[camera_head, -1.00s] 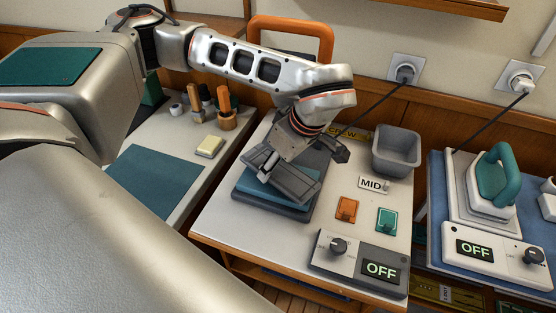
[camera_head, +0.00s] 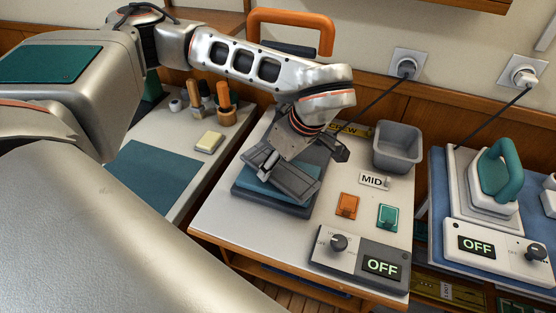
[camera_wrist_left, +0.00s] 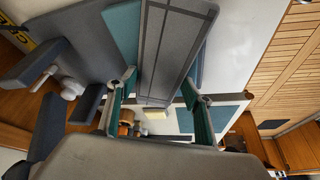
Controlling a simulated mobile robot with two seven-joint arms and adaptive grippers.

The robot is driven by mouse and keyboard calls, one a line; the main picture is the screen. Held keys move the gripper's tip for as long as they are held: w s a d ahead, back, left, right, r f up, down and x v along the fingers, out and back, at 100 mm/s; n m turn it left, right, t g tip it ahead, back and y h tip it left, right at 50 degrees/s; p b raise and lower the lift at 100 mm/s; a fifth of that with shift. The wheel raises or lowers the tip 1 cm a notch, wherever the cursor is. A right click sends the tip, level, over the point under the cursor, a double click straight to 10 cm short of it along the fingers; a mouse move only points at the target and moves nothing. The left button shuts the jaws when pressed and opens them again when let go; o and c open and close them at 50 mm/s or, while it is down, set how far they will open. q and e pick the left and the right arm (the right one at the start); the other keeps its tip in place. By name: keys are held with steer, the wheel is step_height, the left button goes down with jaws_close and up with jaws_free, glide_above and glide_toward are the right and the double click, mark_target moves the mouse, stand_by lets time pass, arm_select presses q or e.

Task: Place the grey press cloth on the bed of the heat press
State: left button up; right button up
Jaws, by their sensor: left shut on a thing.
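The grey press cloth (camera_head: 294,181), a flat panel with dark lines, is at the heat press bed (camera_head: 262,188), a teal pad on a dark grey base. My left gripper (camera_head: 282,164) reaches down from above and is shut on the cloth. In the left wrist view the cloth (camera_wrist_left: 180,42) extends from between the fingers (camera_wrist_left: 160,105), with teal bed (camera_wrist_left: 121,28) showing beside it. The cloth covers part of the bed; I cannot tell whether it rests flat on it. The press's orange handle (camera_head: 291,17) stands raised behind. My right gripper is not in view.
A control box (camera_head: 360,258) reading OFF is at the table's front right. Orange (camera_head: 347,205) and green (camera_head: 388,216) switches, a MID label (camera_head: 374,181) and a grey bin (camera_head: 397,148) are right of the bed. A teal-handled iron (camera_head: 495,180) stands farther right.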

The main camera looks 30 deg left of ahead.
arm_select(q)
steer(key=shift+f, duration=0.25)
steer(key=o, duration=1)
steer(key=shift+o, duration=0.2)
steer(key=v, duration=1.2)
steer(key=shift+a+r, duration=0.1)
